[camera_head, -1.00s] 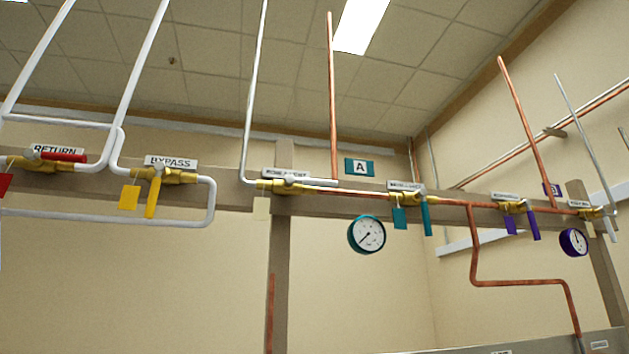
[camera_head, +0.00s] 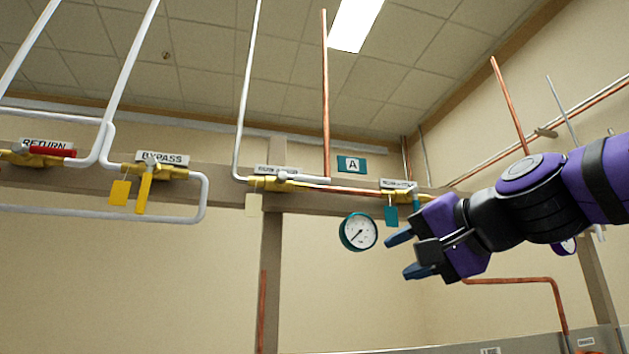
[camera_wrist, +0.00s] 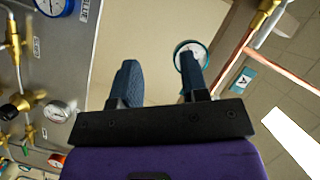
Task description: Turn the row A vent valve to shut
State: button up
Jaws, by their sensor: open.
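Two brass valves sit by the teal "A" sign (camera_head: 352,164); their labels are too small to read surely, so I cannot tell which is the vent. The left valve (camera_head: 284,180) has a pale handle lying along the pipe and a cream tag (camera_head: 254,205). The right valve (camera_head: 400,197) has a teal tag (camera_head: 390,215) and a teal handle, now mostly hidden by my gripper. My gripper (camera_head: 405,254) is open and empty, below the right valve. In the wrist view, nothing is between its fingers (camera_wrist: 158,75).
A teal-rimmed gauge (camera_head: 358,232) hangs left of my gripper; it shows partly behind one finger in the wrist view (camera_wrist: 189,51). Copper pipe (camera_head: 520,282) runs below my arm. Bypass (camera_head: 160,172) and return (camera_head: 40,158) valves are at left. The wrist view shows a gauge panel (camera_wrist: 65,75).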

aim_at(317, 180)
jog(key=w+a+r+m+t+y, duration=0.1)
jog(key=a+r+m+t, duration=0.15)
jog(key=r, duration=0.45)
jog(key=w+a+r+m+t+y, duration=0.1)
jog(key=a+r+m+y, duration=0.1)
jog(key=a+r+m, duration=0.3)
jog(key=w+a+r, duration=0.1)
jog(key=w+a, duration=0.1)
jog(key=w+a+r+n, duration=0.1)
jog(key=w+a, duration=0.1)
jog(key=w, duration=0.1)
jog(key=w+a+r+n, duration=0.1)
jog(key=w+a, duration=0.1)
jog(key=shift+w+r+g, duration=0.25)
jog(key=shift+w, duration=0.15)
jog(key=shift+c, duration=0.2)
grip_shut()
